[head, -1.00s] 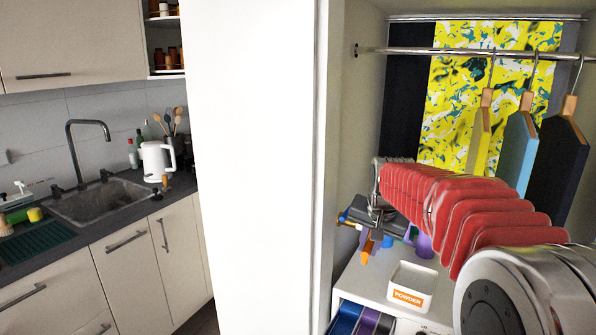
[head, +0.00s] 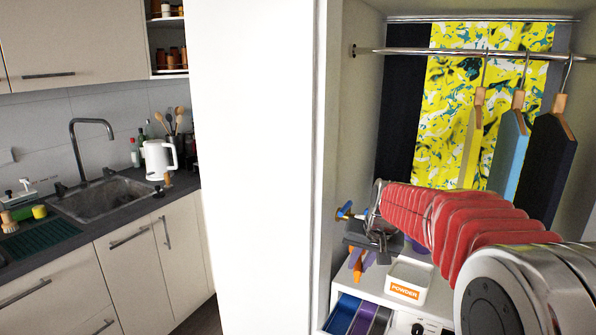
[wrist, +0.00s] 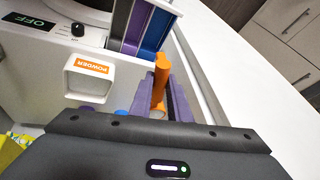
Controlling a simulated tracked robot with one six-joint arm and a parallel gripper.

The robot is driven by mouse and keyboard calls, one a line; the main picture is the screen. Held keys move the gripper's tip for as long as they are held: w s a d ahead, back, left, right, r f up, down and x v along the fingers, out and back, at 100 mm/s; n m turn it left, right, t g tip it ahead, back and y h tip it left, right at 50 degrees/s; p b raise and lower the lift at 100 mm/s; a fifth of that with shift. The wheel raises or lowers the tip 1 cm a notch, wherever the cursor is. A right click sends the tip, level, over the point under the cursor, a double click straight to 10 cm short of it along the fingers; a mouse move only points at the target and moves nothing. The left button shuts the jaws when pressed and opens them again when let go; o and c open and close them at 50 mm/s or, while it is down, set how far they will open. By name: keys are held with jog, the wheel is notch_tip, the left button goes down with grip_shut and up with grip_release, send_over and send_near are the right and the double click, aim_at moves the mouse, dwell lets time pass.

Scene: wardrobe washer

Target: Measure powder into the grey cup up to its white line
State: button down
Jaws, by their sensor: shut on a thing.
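My gripper (head: 362,262) hangs over the white washer top, left of the powder box (head: 421,274) in the head view. In the wrist view its purple fingers (wrist: 165,92) are shut on an orange, stick-like thing (wrist: 160,75). The orange thing also shows at the gripper in the head view (head: 355,262). I cannot tell whether it is part of a cup or scoop. The white powder box, with an orange POWDER label, also shows in the wrist view (wrist: 68,80), apart from the fingers. I cannot make out the grey cup or its white line.
The open detergent drawer (head: 361,318), with blue and purple compartments, lies below the gripper. A purple thing (head: 417,245) stands behind the box. A wardrobe side wall (head: 325,200) is close on the left. Garments (head: 548,160) hang above at right.

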jog(key=s+f+n, duration=0.1)
jog(key=s+f, duration=0.2)
jog(key=f, duration=0.4)
jog(key=s+f+n+y, duration=0.1)
jog(key=s+f, duration=0.3)
jog(key=f, duration=0.4)
jog(key=shift+f+n, duration=0.15)
jog(key=shift+n, duration=0.35)
jog(key=shift+s+d, duration=0.1)
jog(key=shift+s, duration=0.1)
